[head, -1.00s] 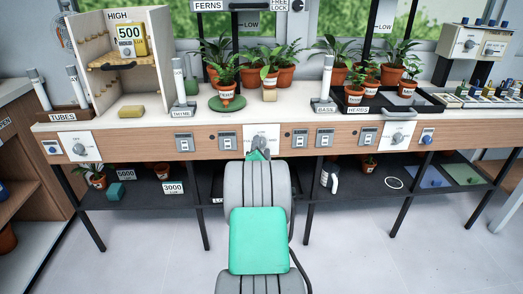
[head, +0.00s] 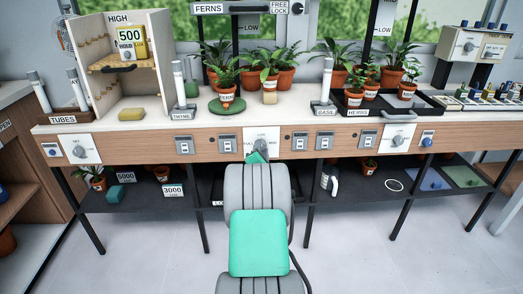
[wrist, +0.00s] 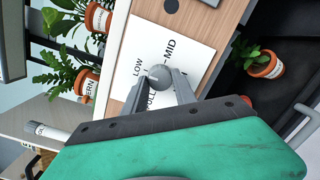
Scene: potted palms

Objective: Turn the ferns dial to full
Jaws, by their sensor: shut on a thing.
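The ferns dial is a grey knob (wrist: 158,74) on a white plate (wrist: 186,54) printed LOW, MID and FULL. My gripper (wrist: 166,84) is shut on the knob, one grey finger on each side. In the wrist view a finger partly covers FULL. I cannot tell exactly which mark the knob points to. Fern pots (wrist: 97,19) stand on the bench near the dial.
Similar dial plates (head: 80,149) and (head: 397,137) are on the bench front at left and right, with grey switches (head: 183,145) between. A lower shelf (head: 210,183) holds pots and jugs. The floor in front is clear.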

